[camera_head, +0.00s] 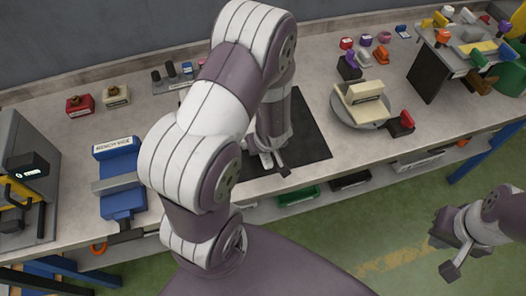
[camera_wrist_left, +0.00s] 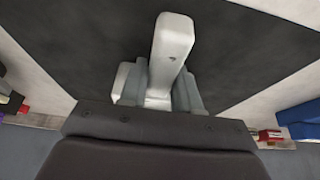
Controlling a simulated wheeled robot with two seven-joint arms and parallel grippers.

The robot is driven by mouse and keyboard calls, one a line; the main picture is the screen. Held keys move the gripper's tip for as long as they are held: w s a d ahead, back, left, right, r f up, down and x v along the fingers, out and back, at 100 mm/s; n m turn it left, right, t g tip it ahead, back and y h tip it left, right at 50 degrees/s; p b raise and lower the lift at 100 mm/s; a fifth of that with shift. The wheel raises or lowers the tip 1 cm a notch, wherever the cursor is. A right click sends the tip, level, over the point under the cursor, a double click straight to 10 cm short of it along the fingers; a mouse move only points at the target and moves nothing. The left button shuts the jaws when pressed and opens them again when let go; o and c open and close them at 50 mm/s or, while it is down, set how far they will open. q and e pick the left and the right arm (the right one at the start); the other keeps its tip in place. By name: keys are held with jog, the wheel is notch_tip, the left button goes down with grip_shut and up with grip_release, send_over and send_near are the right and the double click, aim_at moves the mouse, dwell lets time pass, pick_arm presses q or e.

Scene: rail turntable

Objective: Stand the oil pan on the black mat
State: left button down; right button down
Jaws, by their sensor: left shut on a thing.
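The black mat (camera_head: 312,148) lies flat on the bench and is partly hidden by my left arm. My left gripper (camera_head: 269,164) is over the mat, pointing down. In the left wrist view, its grey fingers are shut on a light grey piece (camera_wrist_left: 172,40), which I take for the oil pan, seen narrow side on against the mat. Most of its shape is hidden, and I cannot tell whether it touches the mat. My right gripper (camera_head: 452,258) is empty and open, out over the floor in front of the bench.
A blue bench vice (camera_head: 120,195) stands left of my arm. A round turntable (camera_head: 345,115) with a cream block (camera_head: 364,103) is right of the mat, beside a red and black item (camera_head: 402,122). Small coloured parts lie behind. A dark raised stand (camera_head: 432,72) fills the right end.

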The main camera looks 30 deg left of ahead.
pick_arm(q)
jog(key=shift+s+f, duration=0.15)
jog(key=shift+f, duration=0.2)
jog(key=shift+s+r, duration=0.1)
jog(key=c, duration=1.2)
grip_release()
jog(key=shift+f, duration=0.2)
jog(key=o, duration=0.4)
jog(key=shift+w, duration=0.2)
jog(key=shift+s+r, duration=0.1)
pick_arm(e)
jog(key=shift+s+f, duration=0.1)
jog(key=shift+s, duration=0.15)
